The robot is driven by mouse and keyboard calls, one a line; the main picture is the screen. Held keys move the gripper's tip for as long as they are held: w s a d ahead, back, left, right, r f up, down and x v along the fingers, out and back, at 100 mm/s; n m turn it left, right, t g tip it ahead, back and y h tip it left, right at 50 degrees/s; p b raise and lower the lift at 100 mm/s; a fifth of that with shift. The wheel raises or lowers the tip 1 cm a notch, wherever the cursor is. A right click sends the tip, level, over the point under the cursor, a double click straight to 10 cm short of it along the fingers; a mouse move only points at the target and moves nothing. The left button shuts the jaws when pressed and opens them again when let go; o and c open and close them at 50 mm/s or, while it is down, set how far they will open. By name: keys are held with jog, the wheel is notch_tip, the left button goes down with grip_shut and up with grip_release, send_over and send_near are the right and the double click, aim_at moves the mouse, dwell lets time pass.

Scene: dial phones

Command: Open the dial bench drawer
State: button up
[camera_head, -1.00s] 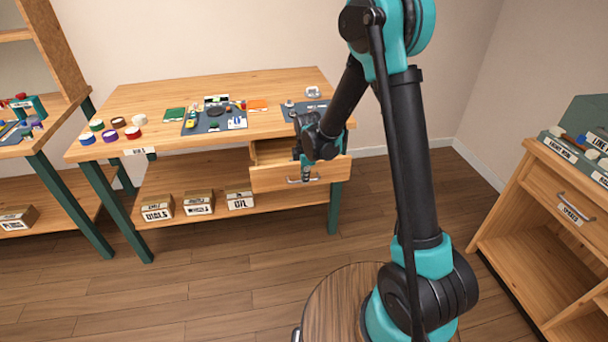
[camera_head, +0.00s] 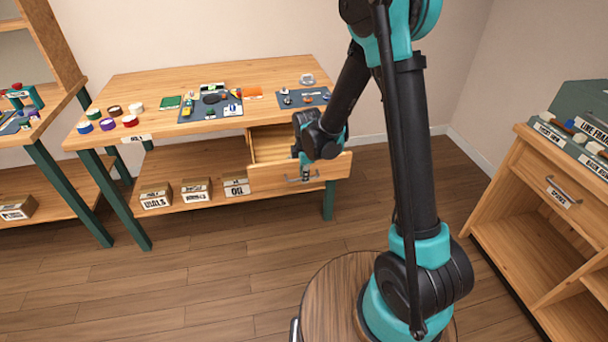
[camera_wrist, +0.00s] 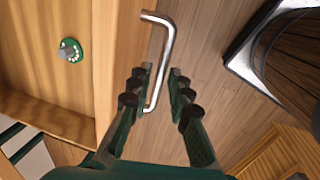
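The dial bench (camera_head: 150,88) stands at the back with its wooden drawer (camera_head: 265,180) pulled out; the drawer's inside shows behind its front. A silver bar handle (camera_wrist: 163,60) is on the drawer front and also shows in the head view (camera_head: 290,179). My gripper (camera_wrist: 161,72) is at the handle. Its two dark fingers are apart, with part of the bar between them and gaps visible beside it. In the head view my gripper (camera_head: 305,172) hangs in front of the drawer, partly hiding it. A green round piece with white dots (camera_wrist: 70,50) appears inside the drawer.
The bench top holds coloured rolls, dark mats and small parts. Labelled boxes (camera_head: 196,191) sit on its lower shelf. A wooden cabinet (camera_head: 540,205) stands at the right, another bench (camera_head: 50,130) at the left. The floor (camera_head: 200,270) before the bench is clear.

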jog(key=shift+r, duration=0.1)
notch_tip(320, 180, up, 12)
jog(key=s, duration=0.2)
jog(key=shift+d+f, duration=0.2)
jog(key=shift+d, duration=0.15)
dwell(0.5)
jog(key=s+d+f+m+t, duration=0.1)
jog(key=s+d+m, duration=0.8)
jog(key=d+m, duration=0.1)
jog(key=s+d+f+m+t, duration=0.1)
jog(key=s+d+m, duration=0.8)
jog(key=d+m, duration=0.2)
jog(key=shift+s+d+h, duration=0.25)
jog(key=shift+d+h, duration=0.05)
jog(key=shift+d, duration=0.9)
jog(key=shift+a, duration=0.15)
